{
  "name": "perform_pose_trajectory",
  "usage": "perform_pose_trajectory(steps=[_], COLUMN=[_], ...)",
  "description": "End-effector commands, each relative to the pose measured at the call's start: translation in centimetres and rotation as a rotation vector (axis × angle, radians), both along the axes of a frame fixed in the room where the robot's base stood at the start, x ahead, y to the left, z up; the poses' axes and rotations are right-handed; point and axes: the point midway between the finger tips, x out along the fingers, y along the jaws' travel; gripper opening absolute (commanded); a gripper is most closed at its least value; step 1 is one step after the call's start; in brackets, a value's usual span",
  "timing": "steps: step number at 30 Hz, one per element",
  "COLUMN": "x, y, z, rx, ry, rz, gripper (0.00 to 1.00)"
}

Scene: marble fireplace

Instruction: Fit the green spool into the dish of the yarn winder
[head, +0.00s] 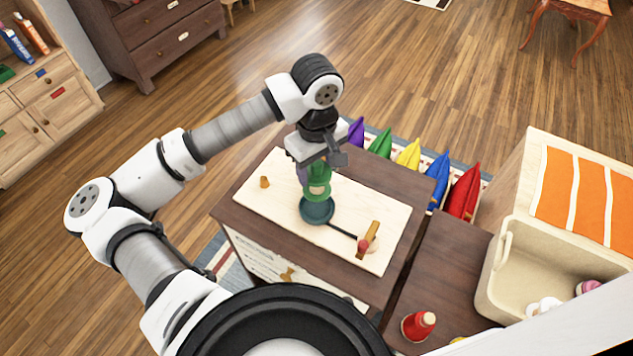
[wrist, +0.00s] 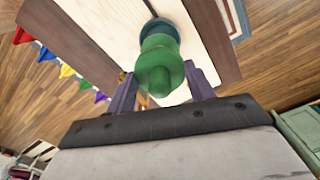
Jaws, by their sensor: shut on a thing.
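The green spool (head: 318,189) is upright between the fingers of my gripper (head: 317,170), which is shut on it. In the wrist view the green spool (wrist: 157,62) shows end-on between the two purple-grey fingertips of my gripper (wrist: 160,75). The spool is at the dish's far edge in the head view. Its lower end overlaps the dish there, and I cannot tell whether they touch.
A small wooden peg (head: 265,182) stands on the board's left. The board lies on a dark brown table (head: 233,211). Coloured cushions (head: 409,155) lie beyond it. At right are a beige bin (head: 512,263) and a red bottle-like object (head: 418,326).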

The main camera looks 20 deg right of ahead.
Motion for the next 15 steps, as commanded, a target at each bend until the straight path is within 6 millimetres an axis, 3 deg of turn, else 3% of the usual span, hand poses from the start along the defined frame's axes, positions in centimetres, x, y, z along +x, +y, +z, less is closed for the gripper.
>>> perform_pose_trajectory(steps=[3,15], x=[-0.1,0.0], y=[0.0,0.0], z=[-2.1,-6.7], rx=[-0.002,-0.002], ry=[0.003,0.002], rz=[0.001,0.002], gripper=[0.29,0.29])
